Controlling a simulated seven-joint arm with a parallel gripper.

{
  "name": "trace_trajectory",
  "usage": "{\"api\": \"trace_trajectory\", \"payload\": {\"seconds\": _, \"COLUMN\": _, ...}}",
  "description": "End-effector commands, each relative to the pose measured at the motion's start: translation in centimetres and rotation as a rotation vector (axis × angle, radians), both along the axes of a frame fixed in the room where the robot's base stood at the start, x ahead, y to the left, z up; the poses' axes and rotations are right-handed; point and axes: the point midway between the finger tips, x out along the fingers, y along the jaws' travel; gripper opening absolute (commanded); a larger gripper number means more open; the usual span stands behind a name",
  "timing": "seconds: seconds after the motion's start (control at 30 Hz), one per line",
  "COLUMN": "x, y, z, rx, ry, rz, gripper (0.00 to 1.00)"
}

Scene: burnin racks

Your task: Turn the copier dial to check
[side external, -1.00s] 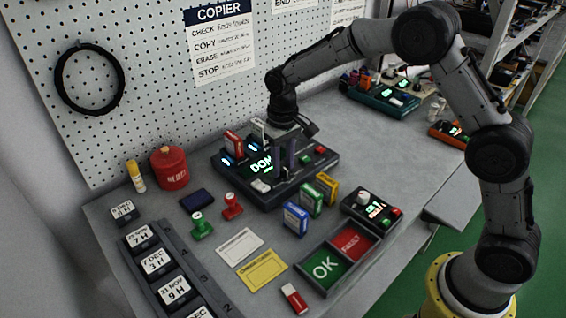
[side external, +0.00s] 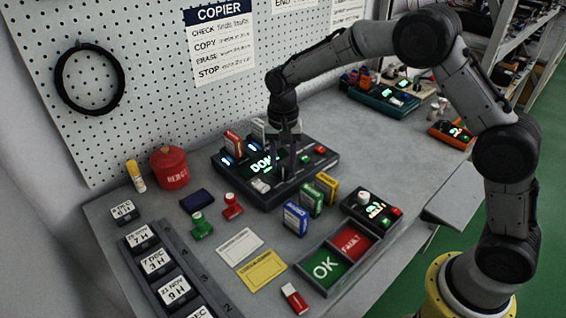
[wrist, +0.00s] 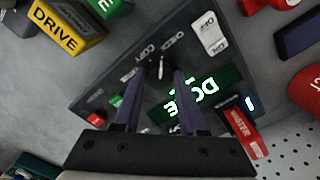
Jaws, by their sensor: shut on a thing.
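The copier (side external: 325,163) is a dark box on the bench with a green lit screen (wrist: 205,92) that reads DONE. In the wrist view its small dark dial (wrist: 161,66) with a white mark sits between my fingertips. Labels COPY and CHECK are printed just beyond the dial; I cannot tell exactly which label the mark faces. My gripper (wrist: 165,76) points down at the copier and is shut on the dial. In the side view my gripper (side external: 288,158) hides the dial and part of the screen.
A red MASTER cartridge (wrist: 247,137) stands in the copier. Blue, green and yellow DRIVE (wrist: 66,30) cartridges stand close in front of it. Stamps, a red pot (side external: 170,168) and an OK/FAULT tray (side external: 325,268) are nearby.

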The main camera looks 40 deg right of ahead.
Motion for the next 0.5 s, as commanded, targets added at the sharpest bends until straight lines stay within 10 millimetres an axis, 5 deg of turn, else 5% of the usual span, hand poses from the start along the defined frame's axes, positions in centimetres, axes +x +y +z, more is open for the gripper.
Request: {"api": "trace_trajectory", "payload": {"seconds": 0.5, "x": 0.16, "y": -0.05, "z": 0.23, "rx": 0.0, "ry": -0.007, "rz": -0.034, "gripper": 0.0}}
